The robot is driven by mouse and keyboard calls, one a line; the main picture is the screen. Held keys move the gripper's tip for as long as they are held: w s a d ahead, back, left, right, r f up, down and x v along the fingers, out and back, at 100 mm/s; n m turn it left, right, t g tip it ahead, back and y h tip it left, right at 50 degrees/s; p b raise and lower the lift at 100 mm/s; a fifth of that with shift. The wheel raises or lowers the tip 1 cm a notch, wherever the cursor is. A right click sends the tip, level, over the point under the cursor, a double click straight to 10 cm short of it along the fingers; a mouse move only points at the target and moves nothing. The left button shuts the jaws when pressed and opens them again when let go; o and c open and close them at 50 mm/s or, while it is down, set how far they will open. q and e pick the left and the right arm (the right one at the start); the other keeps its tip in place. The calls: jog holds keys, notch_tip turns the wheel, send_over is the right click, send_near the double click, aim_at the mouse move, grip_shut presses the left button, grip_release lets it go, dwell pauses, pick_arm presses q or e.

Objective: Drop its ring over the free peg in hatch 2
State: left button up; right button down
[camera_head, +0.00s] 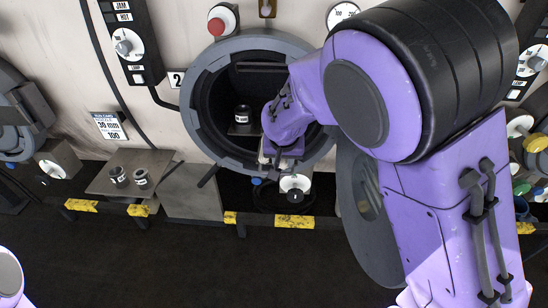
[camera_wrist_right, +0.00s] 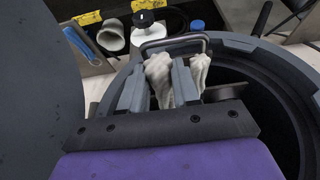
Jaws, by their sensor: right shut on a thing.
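Hatch 2 (camera_head: 198,128) is a round grey opening in the wall, beside a "2" sign. My right gripper (camera_head: 272,160) is at its lower rim, partly hidden by my wrist. In the wrist view the right gripper (camera_wrist_right: 158,84) is shut on a pale, crumpled cloth (camera_wrist_right: 198,70). A thin grey metal loop (camera_wrist_right: 175,41) stands just beyond the cloth; I cannot tell whether it is the cloth's ring. A small dark labelled cylinder (camera_head: 242,114) stands inside the hatch. A free peg cannot be made out clearly. My left gripper is out of view.
The open hatch door (camera_head: 368,235) hangs at right, behind my arm. Yellow-marked edging (camera_head: 294,222) runs along the front; the dark floor is clear.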

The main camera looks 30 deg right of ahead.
jog(key=w+d, duration=0.1)
jog(key=w, duration=0.1)
jog(key=w+d, duration=0.1)
jog(key=w, duration=0.1)
jog(key=w+d, duration=0.1)
jog(key=w, duration=0.1)
jog(key=shift+d+f, duration=0.15)
jog(key=shift+d, duration=0.25)
notch_tip(320, 180, down, 2)
jog(key=shift+f+b, duration=0.15)
jog(key=shift+b, duration=0.15)
jog(key=shift+a+f, duration=0.1)
jog(key=shift+f, duration=0.7)
jog(key=c, duration=0.7)
grip_release()
jog(key=shift+c, duration=0.2)
